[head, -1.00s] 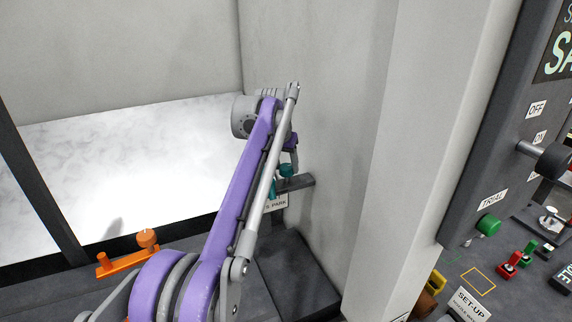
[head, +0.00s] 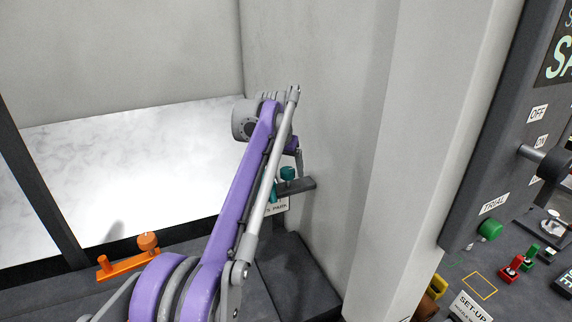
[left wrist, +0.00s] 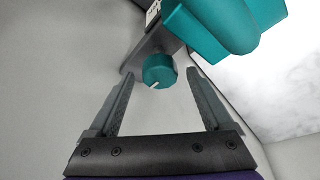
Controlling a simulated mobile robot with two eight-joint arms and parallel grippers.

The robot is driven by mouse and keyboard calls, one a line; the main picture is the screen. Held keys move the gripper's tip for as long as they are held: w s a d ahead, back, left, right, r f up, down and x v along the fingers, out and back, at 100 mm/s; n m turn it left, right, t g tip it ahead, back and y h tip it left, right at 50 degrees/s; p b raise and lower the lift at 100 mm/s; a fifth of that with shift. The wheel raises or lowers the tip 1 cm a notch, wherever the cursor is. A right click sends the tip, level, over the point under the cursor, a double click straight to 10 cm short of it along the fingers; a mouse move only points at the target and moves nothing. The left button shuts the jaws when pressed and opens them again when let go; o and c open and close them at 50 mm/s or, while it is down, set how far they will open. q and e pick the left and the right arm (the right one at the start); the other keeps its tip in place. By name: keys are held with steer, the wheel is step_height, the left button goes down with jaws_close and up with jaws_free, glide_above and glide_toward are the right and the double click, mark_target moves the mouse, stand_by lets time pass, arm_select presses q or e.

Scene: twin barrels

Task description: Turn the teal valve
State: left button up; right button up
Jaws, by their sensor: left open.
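The teal valve (head: 275,191) is on a dark grey bracket (head: 302,184) by the wall corner, partly hidden behind my purple left arm. It has a round teal knob (head: 288,173) and a larger teal part. In the left wrist view the round knob (left wrist: 159,71) with a pale mark lies between the tips of my open left gripper (left wrist: 160,78), with a visible gap on both sides. The larger teal part (left wrist: 225,25) is above and right of it. In the head view my left gripper (head: 298,162) is beside the knob, mostly hidden by its arm. My right gripper is not in view.
An orange handle (head: 128,258) lies left of my arm. A white wall pillar (head: 410,150) stands close on the right. Beyond it are a dark panel (head: 500,130) with a lever and a console with a green knob (head: 490,229) and small red and green switches.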

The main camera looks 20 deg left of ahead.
arm_select(q)
steer(key=v, duration=1)
steer(key=shift+r, duration=0.35)
steer(key=shift+s+f, duration=0.1)
steer(key=shift+s, duration=0.05)
